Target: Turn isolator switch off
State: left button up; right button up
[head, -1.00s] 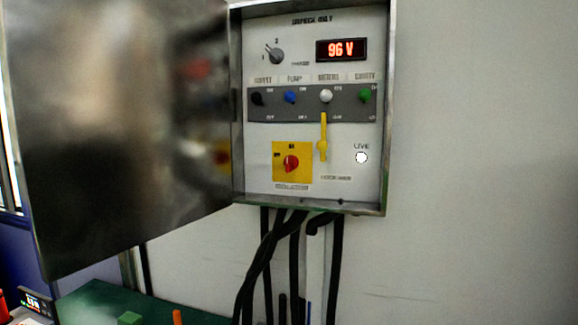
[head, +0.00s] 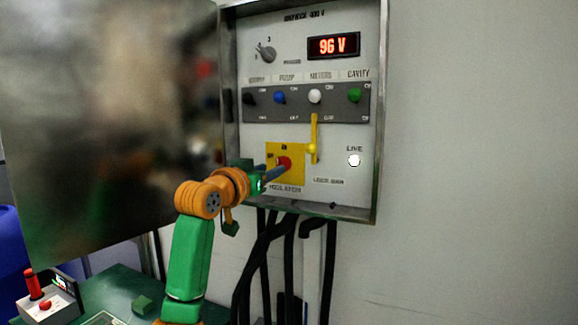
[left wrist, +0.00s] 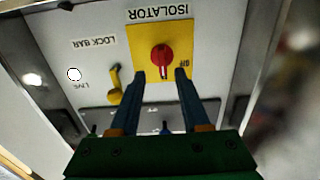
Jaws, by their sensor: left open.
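The isolator switch is a red knob (head: 284,163) on a yellow plate (head: 297,179) low in the open wall cabinet. My left gripper (head: 274,164) reaches it from the left, its blue fingers close to the knob. In the left wrist view, upside down, the knob (left wrist: 162,56) sits just beyond and between the tips of the open left gripper (left wrist: 160,75). I cannot tell whether the fingers touch it. The yellow lock bar (head: 313,135) hangs upright beside the plate; it also shows in the left wrist view (left wrist: 114,88). My right gripper is not in view.
The open metal cabinet door (head: 110,130) stands left of the panel. Above are a row of coloured switches, a rotary selector (head: 266,53) and a display (head: 333,46) reading 96 V. The live lamp (head: 354,160) is white. Black cables (head: 290,260) hang below.

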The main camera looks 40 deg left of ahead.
aim_at(278, 165)
pick_arm(q)
jog(key=p+x, duration=0.1)
jog(key=x, duration=0.1)
jog(key=p+x, duration=0.1)
jog(key=x, duration=0.1)
jog(key=shift+a+r, duration=0.1)
jog(key=shift+a, duration=0.25)
jog(key=shift+w+a+r+p, duration=0.1)
jog(key=shift+w+p, duration=0.05)
jog(key=shift+p, duration=0.35)
jog(key=shift+s+d+r, duration=0.1)
jog(key=shift+s+d, duration=0.2)
jog(key=shift+w+f, duration=0.2)
jog(key=shift+w, duration=0.1)
jog(key=shift+c, duration=0.7)
jog(key=shift+w+a+f, duration=0.15)
jog(key=shift+w+a, duration=0.05)
jog(key=shift+w, duration=0.05)
grip_shut()
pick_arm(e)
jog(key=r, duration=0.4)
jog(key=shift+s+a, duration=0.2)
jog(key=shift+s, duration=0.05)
